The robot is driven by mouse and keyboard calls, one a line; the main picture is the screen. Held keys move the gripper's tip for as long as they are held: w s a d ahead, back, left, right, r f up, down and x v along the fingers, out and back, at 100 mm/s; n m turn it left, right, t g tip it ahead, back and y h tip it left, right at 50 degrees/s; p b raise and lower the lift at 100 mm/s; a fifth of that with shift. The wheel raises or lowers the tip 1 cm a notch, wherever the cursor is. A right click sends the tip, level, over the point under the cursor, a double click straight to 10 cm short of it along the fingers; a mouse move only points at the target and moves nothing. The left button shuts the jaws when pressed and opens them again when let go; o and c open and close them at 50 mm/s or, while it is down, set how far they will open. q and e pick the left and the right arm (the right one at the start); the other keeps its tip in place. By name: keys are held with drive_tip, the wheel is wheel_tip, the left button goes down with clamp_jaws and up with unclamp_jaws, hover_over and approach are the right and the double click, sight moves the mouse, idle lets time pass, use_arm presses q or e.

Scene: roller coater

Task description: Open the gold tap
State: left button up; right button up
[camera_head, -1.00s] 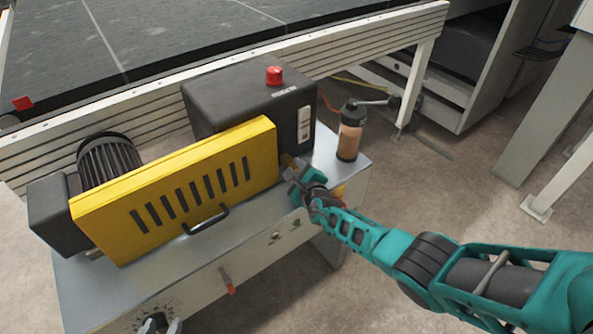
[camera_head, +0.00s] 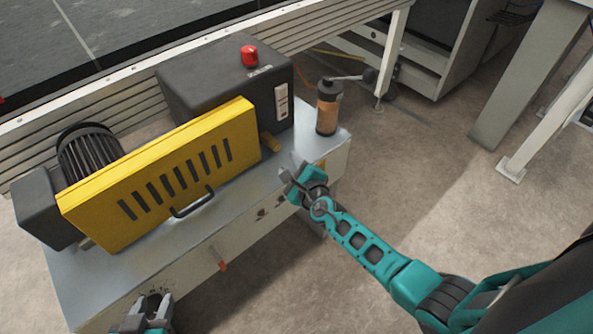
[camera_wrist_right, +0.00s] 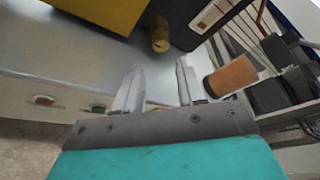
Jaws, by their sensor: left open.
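The gold tap (camera_head: 269,143) is a small gold piece at the right end of the yellow guard, beside the black housing. In the right wrist view, the tap (camera_wrist_right: 160,36) is at the top, beyond the fingers. My right gripper (camera_head: 294,177) is over the front right edge of the grey bench, apart from the tap. Its two fingers (camera_wrist_right: 158,85) stand apart with nothing between them. My left gripper (camera_head: 149,306) is open at the bottom left, in front of the bench. Whether the tap is open or closed cannot be told.
The yellow slotted guard (camera_head: 165,178) has a black handle. A black box (camera_head: 210,92) with a red button (camera_head: 249,56) stands behind it. An orange and black cylinder (camera_head: 327,112) stands at the bench's right corner.

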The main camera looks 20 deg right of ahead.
drive_tip(key=shift+v, duration=1.5)
